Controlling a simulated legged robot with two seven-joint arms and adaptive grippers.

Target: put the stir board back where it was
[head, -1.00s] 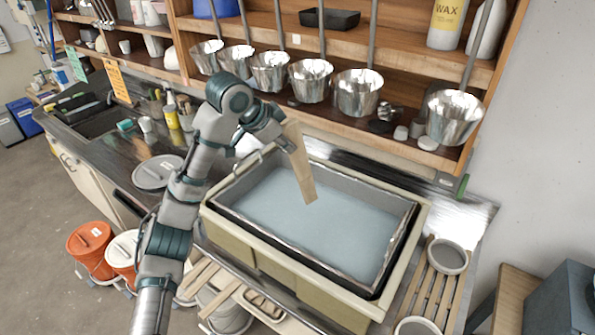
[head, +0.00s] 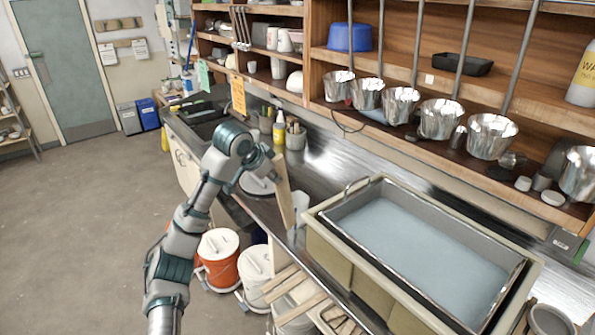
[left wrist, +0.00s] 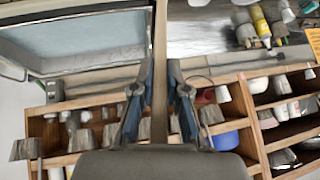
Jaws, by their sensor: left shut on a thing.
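The stir board (head: 284,195) is a pale, narrow wooden board. My left gripper (head: 272,160) is shut on its upper part, and the board hangs down, slightly tilted, left of the glaze basin (head: 315,243). In the left wrist view the board (left wrist: 160,45) stands edge-on between the two fingers of the gripper (left wrist: 159,78). In the head view its lower end appears in front of the counter's front edge; I cannot tell how far above the buckets it is. My right gripper is not in view.
Orange (head: 219,262) and white (head: 256,273) lidded buckets stand below the counter. Wooden slats (head: 292,287) lie near them. A pot of tools (head: 296,137) and a yellow bottle (head: 279,130) stand on the counter. Metal pails (head: 440,118) line the shelf. Floor on the left is clear.

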